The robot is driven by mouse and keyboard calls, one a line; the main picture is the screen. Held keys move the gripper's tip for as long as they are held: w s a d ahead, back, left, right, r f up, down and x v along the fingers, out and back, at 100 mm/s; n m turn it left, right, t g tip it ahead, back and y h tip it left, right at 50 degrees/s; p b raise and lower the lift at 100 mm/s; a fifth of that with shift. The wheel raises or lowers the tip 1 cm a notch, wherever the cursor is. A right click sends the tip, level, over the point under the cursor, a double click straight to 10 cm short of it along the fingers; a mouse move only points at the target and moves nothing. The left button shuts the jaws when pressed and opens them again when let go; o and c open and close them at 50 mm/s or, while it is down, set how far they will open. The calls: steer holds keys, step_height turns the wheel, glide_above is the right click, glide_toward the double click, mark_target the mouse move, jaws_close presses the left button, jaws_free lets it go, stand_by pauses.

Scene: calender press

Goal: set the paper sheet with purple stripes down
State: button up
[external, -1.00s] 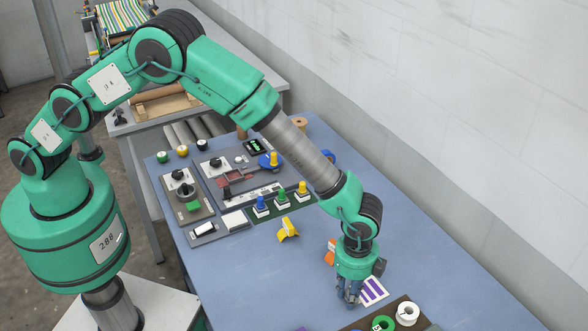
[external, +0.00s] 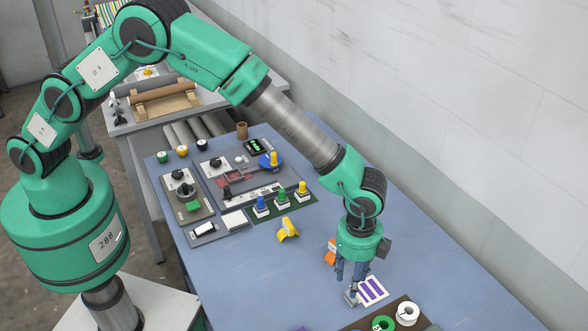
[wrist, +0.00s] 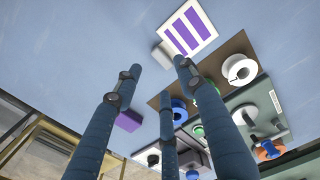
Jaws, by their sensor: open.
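The paper sheet with purple stripes (external: 373,291) lies on the blue table near the front right. It is white with purple bars, and a small grey block (external: 350,299) sits at its left edge. In the wrist view the sheet (wrist: 188,27) is at the top, with the grey block (wrist: 164,54) at its lower left edge. My gripper (external: 352,282) points down above the block, its fingers spread and empty. In the wrist view the fingers of my gripper (wrist: 158,76) stand apart, with clear space between their tips and the sheet.
A brown board with white (external: 408,313) and green (external: 383,324) spools is just in front of the sheet. An orange piece (external: 331,253) stands behind my fingers, and a yellow piece (external: 288,229) is further left. The table to the right is clear.

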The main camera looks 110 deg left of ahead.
steer(key=shift+r, duration=2.85)
steer(key=shift+r, duration=0.1)
steer(key=s+d+r+n+t, duration=0.1)
steer(key=s+r+n, duration=0.1)
steer(key=s+r, duration=1.1)
steer(key=s+d+r+n+t, duration=0.1)
steer(key=s+r+n+t, duration=0.1)
steer(key=s+r, duration=1.1)
steer(key=s+r+n+t, duration=0.1)
steer(key=s+r+n, duration=0.2)
steer(key=s+r, duration=0.85)
steer(key=s+f+n, duration=0.1)
steer(key=s+f, duration=0.1)
steer(key=s, duration=0.6)
steer(key=s+d+f+n+t, duration=0.1)
steer(key=s+f, duration=0.1)
steer(key=s, duration=0.7)
steer(key=shift+d+t, duration=0.2)
steer(key=shift+t, duration=0.1)
steer(key=shift+s, duration=0.1)
